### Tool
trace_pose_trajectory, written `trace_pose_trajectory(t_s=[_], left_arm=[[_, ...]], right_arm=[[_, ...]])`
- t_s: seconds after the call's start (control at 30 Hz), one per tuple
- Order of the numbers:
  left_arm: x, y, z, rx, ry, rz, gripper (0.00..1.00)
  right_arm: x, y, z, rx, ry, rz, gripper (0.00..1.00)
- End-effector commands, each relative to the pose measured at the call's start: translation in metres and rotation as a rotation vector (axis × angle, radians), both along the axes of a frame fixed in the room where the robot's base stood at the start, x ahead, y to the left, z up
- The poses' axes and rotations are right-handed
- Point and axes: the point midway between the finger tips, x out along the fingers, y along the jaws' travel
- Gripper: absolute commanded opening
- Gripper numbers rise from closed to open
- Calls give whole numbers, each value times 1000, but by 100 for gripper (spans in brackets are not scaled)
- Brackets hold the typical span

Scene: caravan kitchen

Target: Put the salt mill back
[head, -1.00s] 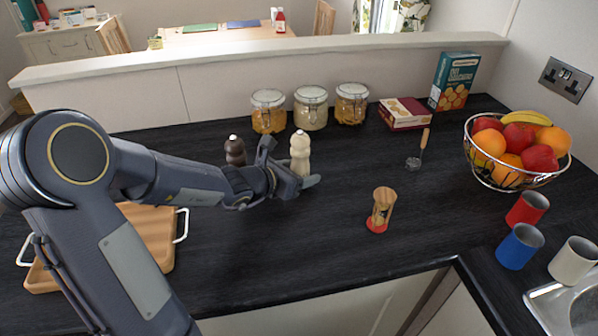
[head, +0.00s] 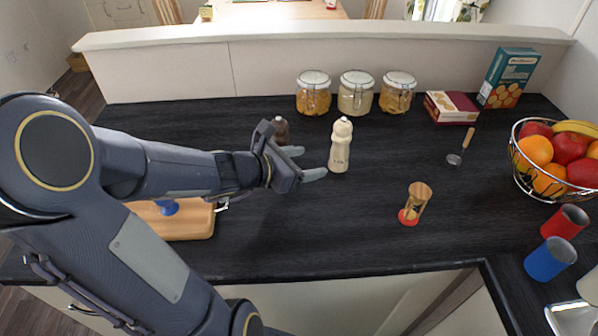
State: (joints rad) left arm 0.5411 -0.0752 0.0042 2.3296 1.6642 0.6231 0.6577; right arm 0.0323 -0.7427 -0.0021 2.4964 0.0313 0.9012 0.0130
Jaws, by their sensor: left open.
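The salt mill (head: 340,146) is cream-white and stands upright on the dark worktop. The dark brown pepper mill (head: 281,131) stands to its left and farther back, partly hidden by my left gripper. My left gripper (head: 315,162) is open and empty just left of the salt mill, its fingers pointing towards it. A narrow gap seems to lie between the fingertips and the mill; contact is hard to rule out. My right gripper is out of view.
Glass jars (head: 356,94) line the back wall. A sand timer (head: 415,204) stands front right of the mill. A wooden board (head: 186,224) lies behind my left arm, with a blue item on it. A fruit basket (head: 530,185) and cups are at right. The worktop centre is clear.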

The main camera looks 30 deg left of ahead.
Motion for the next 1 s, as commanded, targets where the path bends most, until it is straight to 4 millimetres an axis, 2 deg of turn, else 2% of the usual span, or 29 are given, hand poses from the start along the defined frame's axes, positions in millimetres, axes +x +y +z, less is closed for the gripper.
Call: trace_pose_trajectory(t_s=[0.07,0.17,0.3,0.4,0.53,0.7,0.83,1.0], left_arm=[[-7,-15,10,81,-37,-89,63],[-27,-49,24,287,-125,-306,63],[-77,-98,34,711,-305,-722,63],[-117,-115,28,1031,-429,-1012,63],[-158,-113,13,1406,-546,-1328,63],[-183,-94,0,1732,-606,-1585,63],[-189,-85,-3,1832,-612,-1665,63],[-190,-83,-4,1845,-610,-1678,63]], right_arm=[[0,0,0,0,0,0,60],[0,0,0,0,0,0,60],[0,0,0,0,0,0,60],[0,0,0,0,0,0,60],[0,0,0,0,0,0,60],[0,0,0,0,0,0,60],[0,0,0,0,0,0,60],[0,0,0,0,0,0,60]])
